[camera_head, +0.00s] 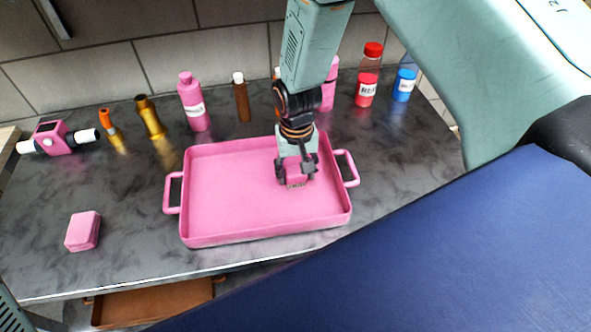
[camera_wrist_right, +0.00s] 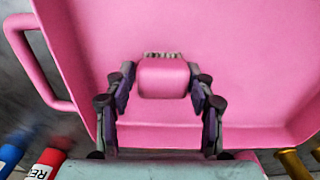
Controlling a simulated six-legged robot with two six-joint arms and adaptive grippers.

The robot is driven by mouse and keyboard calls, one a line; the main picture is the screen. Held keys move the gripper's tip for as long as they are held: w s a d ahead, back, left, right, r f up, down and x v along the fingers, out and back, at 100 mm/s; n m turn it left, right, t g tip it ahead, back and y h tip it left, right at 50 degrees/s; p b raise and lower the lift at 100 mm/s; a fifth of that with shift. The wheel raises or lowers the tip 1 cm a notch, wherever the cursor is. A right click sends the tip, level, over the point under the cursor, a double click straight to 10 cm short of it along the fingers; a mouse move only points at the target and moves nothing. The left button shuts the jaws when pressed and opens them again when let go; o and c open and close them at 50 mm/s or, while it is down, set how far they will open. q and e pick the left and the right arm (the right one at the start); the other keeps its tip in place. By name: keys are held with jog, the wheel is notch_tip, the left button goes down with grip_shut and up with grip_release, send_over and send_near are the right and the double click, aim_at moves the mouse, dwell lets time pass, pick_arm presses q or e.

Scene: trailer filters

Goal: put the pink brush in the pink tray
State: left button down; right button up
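The pink tray (camera_head: 228,238) lies on the dark countertop, a handle at each end; its floor and rim fill most of the right wrist view (camera_wrist_right: 250,50). My right gripper (camera_head: 296,172) is over the right part of the tray, pointing down. Its fingers are shut on the pink brush (camera_wrist_right: 163,78), one on each side. The brush has a pink block body with a row of bristles and also shows in the head view (camera_head: 297,180). It is inside the tray's outline; I cannot tell whether it touches the floor. My left gripper is not in view.
A pink block (camera_head: 82,231) lies left of the tray. Behind the tray stand a pink bottle (camera_head: 193,103), a brown bottle (camera_head: 241,98), a red-capped bottle (camera_head: 367,78) and a blue bottle (camera_head: 404,82). A brass nozzle (camera_head: 151,118) and a pink fitting (camera_head: 55,139) are at the left.

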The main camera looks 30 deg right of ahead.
aim_at(296, 170)
jog(key=shift+o, duration=1.2)
jog(key=shift+a+r, duration=0.1)
jog(key=shift+a, duration=0.15)
jog(key=shift+r, duration=0.15)
notch_tip(296, 170, up, 12)
jog(key=p, duration=0.1)
jog(key=shift+d, duration=0.15)
